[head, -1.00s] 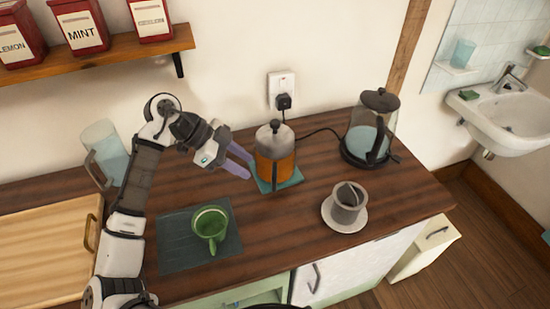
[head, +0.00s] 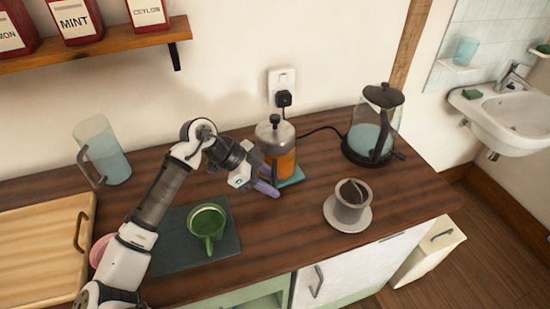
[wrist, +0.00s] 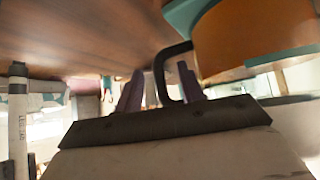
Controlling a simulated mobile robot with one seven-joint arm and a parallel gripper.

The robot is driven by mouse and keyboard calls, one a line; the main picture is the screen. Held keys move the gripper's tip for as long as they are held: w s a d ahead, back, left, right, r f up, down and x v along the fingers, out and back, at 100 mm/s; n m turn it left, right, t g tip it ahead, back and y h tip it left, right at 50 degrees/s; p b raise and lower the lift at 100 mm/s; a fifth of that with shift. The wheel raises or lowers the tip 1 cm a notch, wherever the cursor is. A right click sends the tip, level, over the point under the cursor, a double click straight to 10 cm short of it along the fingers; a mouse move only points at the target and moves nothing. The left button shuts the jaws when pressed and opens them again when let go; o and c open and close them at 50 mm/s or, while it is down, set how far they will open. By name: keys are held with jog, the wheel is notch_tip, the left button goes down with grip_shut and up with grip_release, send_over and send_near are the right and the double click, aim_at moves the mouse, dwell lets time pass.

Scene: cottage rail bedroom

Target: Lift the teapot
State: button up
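The teapot (head: 284,163) is a glass press pot of orange tea with a metal lid and black knob. Whether a finger touches the handle is unclear.
A green mug (head: 207,222) stands on a dark mat (head: 170,257) in front. A grey cup (head: 352,203) on a saucer (head: 347,223) and a kettle (head: 372,135) stand to the right. A glass pitcher (head: 105,150) and wooden board (head: 35,240) are left.

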grip_shut()
dwell(1.3)
